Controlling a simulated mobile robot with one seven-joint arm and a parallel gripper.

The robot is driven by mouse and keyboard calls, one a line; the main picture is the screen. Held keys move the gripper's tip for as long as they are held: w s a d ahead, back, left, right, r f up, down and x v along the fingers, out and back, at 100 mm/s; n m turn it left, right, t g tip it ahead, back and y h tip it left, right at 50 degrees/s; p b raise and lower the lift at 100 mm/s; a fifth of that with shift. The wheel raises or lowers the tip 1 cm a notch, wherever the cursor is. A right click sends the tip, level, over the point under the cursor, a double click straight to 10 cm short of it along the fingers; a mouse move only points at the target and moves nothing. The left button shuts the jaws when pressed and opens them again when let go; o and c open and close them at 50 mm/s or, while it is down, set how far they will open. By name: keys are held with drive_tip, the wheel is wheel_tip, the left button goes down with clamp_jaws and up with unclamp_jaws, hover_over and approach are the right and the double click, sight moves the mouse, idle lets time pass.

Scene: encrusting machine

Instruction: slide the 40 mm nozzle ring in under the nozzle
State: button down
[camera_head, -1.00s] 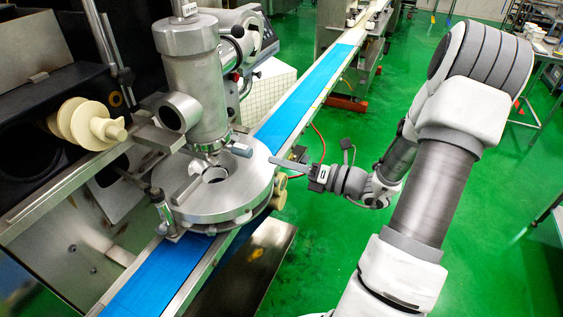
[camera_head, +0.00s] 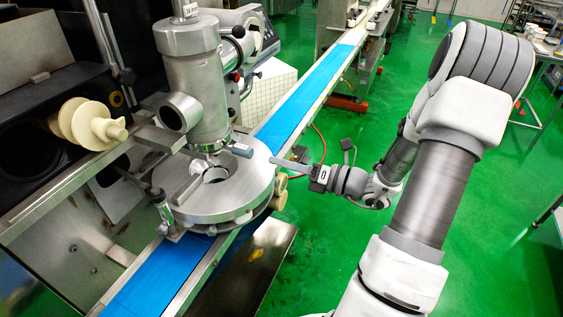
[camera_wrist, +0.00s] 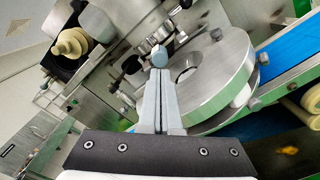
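The nozzle (camera_head: 208,151) hangs at the bottom of the upright steel cylinder, above the round steel plate (camera_head: 245,197) with a central opening. A short grey handle (camera_head: 241,150) sticks out to the right beside the nozzle; its rounded end (camera_wrist: 159,57) shows just beyond my fingertips in the wrist view. I cannot clearly make out the ring itself; it may be the part at this handle. My gripper (camera_head: 275,161) is right of the handle, with a small gap between them. In the wrist view my gripper's fingers (camera_wrist: 160,78) lie side by side, shut, with nothing between them.
A blue conveyor belt (camera_head: 308,88) runs diagonally under the plate. A small post (camera_head: 163,210) stands at the plate's left front edge. Cream screw parts (camera_head: 88,122) sit at the left. Green floor (camera_head: 330,225) is clear below my gripper.

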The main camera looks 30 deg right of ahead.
sight(252, 154)
drive_tip(key=shift+p+x, duration=0.45)
drive_tip(key=shift+x, duration=2.45)
drive_tip(key=shift+d, duration=0.1)
drive_tip(key=p+v, duration=0.3)
drive_tip(key=v, duration=0.7)
